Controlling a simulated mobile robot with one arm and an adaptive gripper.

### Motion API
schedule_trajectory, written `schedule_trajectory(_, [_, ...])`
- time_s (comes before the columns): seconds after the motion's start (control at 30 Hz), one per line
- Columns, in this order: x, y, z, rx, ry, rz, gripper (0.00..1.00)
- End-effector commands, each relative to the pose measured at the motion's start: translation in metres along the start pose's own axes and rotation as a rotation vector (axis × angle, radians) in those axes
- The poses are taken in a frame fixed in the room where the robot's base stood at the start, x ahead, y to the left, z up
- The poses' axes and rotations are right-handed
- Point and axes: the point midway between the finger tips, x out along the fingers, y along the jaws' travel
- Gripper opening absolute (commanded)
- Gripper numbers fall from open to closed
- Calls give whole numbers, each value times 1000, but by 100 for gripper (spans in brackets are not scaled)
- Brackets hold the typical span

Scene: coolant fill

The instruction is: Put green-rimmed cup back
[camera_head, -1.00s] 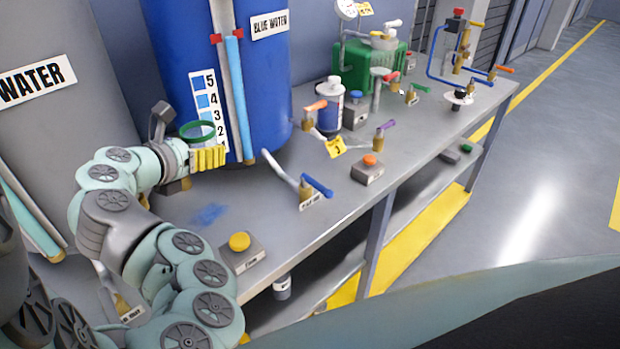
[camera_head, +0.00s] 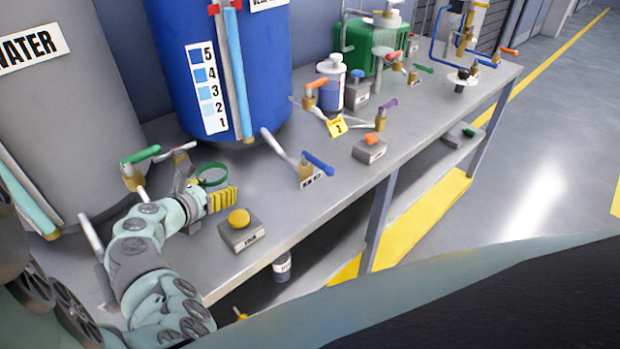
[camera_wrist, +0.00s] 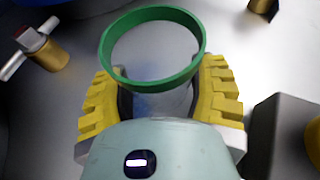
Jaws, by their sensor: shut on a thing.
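The green-rimmed cup (camera_head: 212,184) is low over the near left part of the bench, in front of the tanks. It looks upright, and its green rim (camera_wrist: 152,84) shows as a ring in the wrist view. My gripper (camera_head: 218,198) is shut on the cup, its yellow ribbed fingers (camera_wrist: 160,98) on either side below the rim. A blue patch on the bench shows through the cup in the wrist view. The cup's base is hidden, so I cannot tell whether it touches the bench.
A grey box with a yellow button (camera_head: 239,217) stands close right of my gripper. A green-handled tap (camera_head: 141,155) is behind left, and a blue-handled tap (camera_head: 318,163) is farther right. The blue tank (camera_head: 262,60) stands behind. Bare bench lies between tank and button box.

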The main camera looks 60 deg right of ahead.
Motion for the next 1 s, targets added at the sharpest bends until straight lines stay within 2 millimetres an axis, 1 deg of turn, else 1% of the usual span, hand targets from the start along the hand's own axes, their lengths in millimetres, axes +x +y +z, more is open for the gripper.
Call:
schedule_trajectory(0.4, [2,2,-5,-2,-2,4,20])
schedule_trajectory(0.43, [2,2,-5,-2,-2,4,64])
schedule_trajectory(0.7, [2,1,-4,-1,-1,3,92])
schedule_trajectory(1.0, [1,1,-3,0,-1,2,93])
